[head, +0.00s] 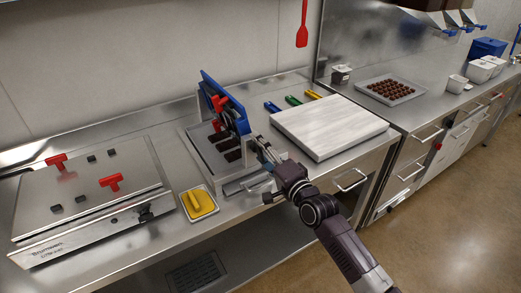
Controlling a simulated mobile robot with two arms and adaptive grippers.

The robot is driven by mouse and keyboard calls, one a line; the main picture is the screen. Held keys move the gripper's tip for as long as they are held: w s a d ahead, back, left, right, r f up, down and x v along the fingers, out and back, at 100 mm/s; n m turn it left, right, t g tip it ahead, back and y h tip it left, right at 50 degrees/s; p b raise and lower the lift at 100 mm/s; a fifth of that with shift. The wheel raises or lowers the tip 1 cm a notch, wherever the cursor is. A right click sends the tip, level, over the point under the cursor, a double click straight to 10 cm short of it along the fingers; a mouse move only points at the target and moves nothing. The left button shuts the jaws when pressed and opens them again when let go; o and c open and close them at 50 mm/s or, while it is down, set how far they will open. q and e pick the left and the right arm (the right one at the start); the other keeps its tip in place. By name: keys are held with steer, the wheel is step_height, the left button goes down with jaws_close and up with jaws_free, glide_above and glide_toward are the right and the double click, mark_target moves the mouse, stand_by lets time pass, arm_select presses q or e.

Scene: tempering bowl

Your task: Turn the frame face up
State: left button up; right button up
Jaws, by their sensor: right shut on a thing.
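My right gripper (260,144) reaches in from the lower right and is shut on the frame's lower right edge. The fingertips are small here and the exact grip is partly hidden. My left gripper is not in view.
Dark bars (232,156) lie in the tray. A metal machine with red handles (110,182) stands at left, a yellow-filled container (199,203) in front. A white board (328,126) lies at right, with coloured-handled tools (292,101) behind it.

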steer(key=shift+f+m+p, duration=0.1)
steer(key=shift+m+p, duration=0.2)
steer(key=shift+m, duration=2.7)
steer(key=shift+f+m+p, duration=0.1)
steer(key=shift+m+p, duration=0.5)
steer(key=shift+m, duration=1.7)
steer(key=shift+s+a+m+p, duration=0.1)
steer(key=shift+m+p, duration=0.8)
steer(key=shift+m, duration=1.3)
steer(key=shift+f+m+p, duration=0.1)
steer(key=shift+m+p, duration=0.9)
steer(key=shift+m, duration=0.9)
steer(key=shift+a+m+p, duration=0.1)
steer(key=shift+m+p, duration=0.2)
steer(key=shift+m, duration=0.2)
steer(key=shift+s+f+m, duration=0.1)
steer(key=shift+f+m, duration=0.05)
steer(key=shift+m, duration=0.45)
steer(key=o, duration=1.5)
steer(key=shift+o, duration=1.1)
